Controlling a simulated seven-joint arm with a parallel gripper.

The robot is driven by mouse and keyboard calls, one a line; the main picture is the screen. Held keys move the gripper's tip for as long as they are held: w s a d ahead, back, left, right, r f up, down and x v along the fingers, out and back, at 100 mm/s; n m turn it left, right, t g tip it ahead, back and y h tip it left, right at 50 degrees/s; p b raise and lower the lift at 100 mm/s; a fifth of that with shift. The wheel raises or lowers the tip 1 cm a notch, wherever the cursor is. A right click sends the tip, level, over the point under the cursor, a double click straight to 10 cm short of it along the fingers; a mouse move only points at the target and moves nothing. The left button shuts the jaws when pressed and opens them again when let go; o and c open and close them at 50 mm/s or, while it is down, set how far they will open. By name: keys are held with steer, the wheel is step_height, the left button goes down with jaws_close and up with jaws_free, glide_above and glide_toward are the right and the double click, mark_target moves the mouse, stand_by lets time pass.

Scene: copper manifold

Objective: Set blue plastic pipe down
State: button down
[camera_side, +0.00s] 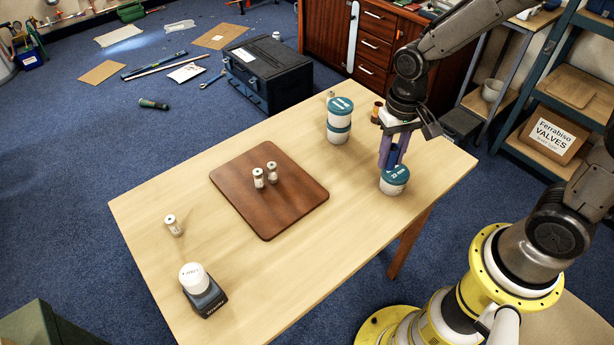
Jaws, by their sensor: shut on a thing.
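My gripper (393,150) is at the right end of the table, pointing down, directly above a white tub with a teal lid (394,182) marked "22 mm". A blue-violet upright piece, which looks like the blue plastic pipe (385,150), is at the jaws, and the jaws are shut on it. Its lower end overlaps the tub's lid in this view. I cannot tell whether it touches the lid or is behind it. The exact grip line is too small to make out.
A teal-lidded tub stack (339,125) stands behind left, with a small copper-brown cylinder (377,112) near my gripper. Two small vials (265,175) stand on the brown board (290,213). Another vial (173,225) and a white-topped dark device (203,295) stand left. Bare wood lies between.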

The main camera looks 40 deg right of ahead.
steer(key=w+f, duration=0.4)
steer(key=w, duration=0.6)
glide_above(336, 171)
steer(key=f, duration=0.4)
steer(key=shift+s+f, duration=0.25)
steer(key=shift+f, duration=0.15)
steer(key=shift+w+f, duration=0.25)
steer(key=shift+f, duration=1.6)
steer(key=shift+f, duration=0.2)
steer(key=c, duration=0.6)
jaws_free()
steer(key=shift+r, duration=0.1)
step_height(336, 171, up, 12)
steer(key=shift+r, duration=0.2)
